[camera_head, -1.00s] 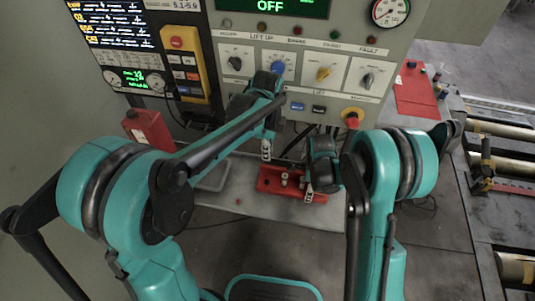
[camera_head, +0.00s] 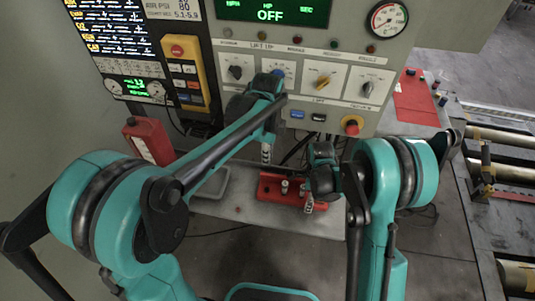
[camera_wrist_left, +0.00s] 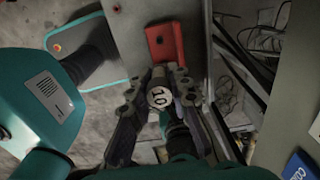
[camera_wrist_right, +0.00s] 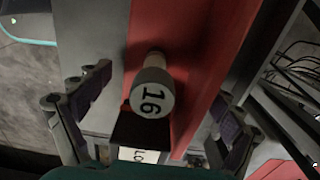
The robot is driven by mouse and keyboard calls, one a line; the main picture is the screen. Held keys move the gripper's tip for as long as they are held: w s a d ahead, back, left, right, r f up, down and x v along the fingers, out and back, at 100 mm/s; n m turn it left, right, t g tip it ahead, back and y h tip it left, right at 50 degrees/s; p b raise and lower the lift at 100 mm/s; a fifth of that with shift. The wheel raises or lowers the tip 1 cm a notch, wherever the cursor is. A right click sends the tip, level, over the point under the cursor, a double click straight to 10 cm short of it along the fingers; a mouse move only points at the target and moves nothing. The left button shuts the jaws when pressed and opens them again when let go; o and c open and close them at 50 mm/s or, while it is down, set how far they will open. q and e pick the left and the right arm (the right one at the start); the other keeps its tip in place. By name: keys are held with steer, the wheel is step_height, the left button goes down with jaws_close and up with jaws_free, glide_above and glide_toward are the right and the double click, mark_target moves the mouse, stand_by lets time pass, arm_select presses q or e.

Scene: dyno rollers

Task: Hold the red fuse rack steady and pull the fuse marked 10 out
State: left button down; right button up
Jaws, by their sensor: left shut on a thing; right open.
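The red fuse rack (camera_head: 268,190) lies on a grey shelf below the control panel, with upright fuses on it. My left gripper (camera_head: 266,155) is over the rack's left end. In the left wrist view it is shut on the fuse marked 10 (camera_wrist_left: 159,97), with part of the red rack (camera_wrist_left: 165,45) beyond; I cannot tell whether the fuse's base is clear of the rack. My right gripper (camera_head: 309,207) is open at the rack's right part.
The control panel (camera_head: 305,70) with knobs rises behind the rack. A red box (camera_head: 148,140) stands to the left, and a grey tray (camera_head: 212,184) lies beside the rack. Loose cables (camera_wrist_left: 262,40) hang near the shelf. Rollers (camera_head: 505,165) are at the right.

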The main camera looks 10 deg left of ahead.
step_height(320, 180, up, 12)
stand_by(0.4)
